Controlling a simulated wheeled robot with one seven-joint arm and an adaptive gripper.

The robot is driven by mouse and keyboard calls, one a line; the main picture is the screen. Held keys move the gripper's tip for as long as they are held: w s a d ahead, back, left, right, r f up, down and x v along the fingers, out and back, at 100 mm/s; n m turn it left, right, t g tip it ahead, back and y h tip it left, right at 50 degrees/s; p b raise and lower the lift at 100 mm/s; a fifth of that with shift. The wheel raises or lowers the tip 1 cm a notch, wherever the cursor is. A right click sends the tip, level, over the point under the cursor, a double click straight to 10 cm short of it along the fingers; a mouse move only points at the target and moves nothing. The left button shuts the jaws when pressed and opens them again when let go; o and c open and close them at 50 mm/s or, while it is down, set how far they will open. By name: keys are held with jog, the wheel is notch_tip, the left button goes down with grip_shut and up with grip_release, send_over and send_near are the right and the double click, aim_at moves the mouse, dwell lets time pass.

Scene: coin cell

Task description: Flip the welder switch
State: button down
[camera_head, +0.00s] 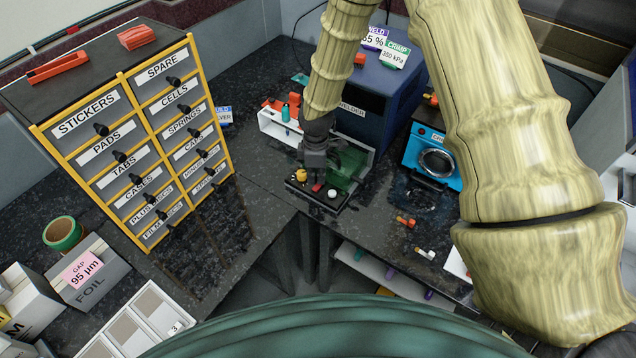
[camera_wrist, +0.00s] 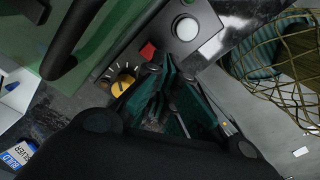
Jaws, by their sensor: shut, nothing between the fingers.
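The welder (camera_head: 378,112) is a dark blue box at the back of the bench, with a green clear shield at its front. Its control panel (camera_head: 328,204) carries a yellow knob (camera_head: 301,175), a small red switch (camera_head: 316,188) and a white round button (camera_head: 333,193). The wrist view shows the red switch (camera_wrist: 147,51), the yellow knob (camera_wrist: 122,84) and the white button (camera_wrist: 186,28). My gripper (camera_head: 315,178) is shut and empty, low over the panel. Its fingertips (camera_wrist: 168,66) appear just beside the red switch; I cannot tell whether they touch it. The switch's position is unclear.
A labelled drawer cabinet (camera_head: 130,135) stands to the left. A light-blue machine (camera_head: 432,152) with a round window is to the right of the welder. Small orange parts (camera_head: 405,221) lie on the bench near the front right. Boxes and a tray (camera_head: 135,325) occupy the near left.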

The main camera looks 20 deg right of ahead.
aim_at(316, 188)
jog(key=shift+r+p, duration=1.25)
jog(key=shift+r, duration=0.85)
jog(key=s+f+m, duration=0.1)
jog(key=s+f, duration=0.1)
jog(key=s, duration=0.1)
jog(key=s+f+m, duration=0.1)
jog(key=s+f, duration=0.1)
jog(key=s+a+f+m+y, duration=0.1)
jog(key=s+f, duration=0.2)
jog(key=shift+s, duration=0.3)
jog(key=s+d+f+m, duration=0.1)
jog(key=s+f+m, duration=0.25)
jog(key=s, duration=0.55)
jog(key=s+d+f+m+h, duration=0.15)
jog(key=s+m, duration=0.25)
jog(key=s, duration=0.6)
jog(key=s+d+f+m+y, duration=0.1)
jog(key=s+d+f+m, duration=0.2)
jog(key=s, duration=0.6)
notch_tip(316, 188, down, 8)
jog(key=a+b, duration=0.1)
jog(key=b, duration=0.7)
jog(key=shift+f+b, duration=0.25)
jog(key=shift+b, duration=0.15)
jog(key=shift+w+a+m+h, duration=0.1)
jog(key=shift+m+h, duration=0.15)
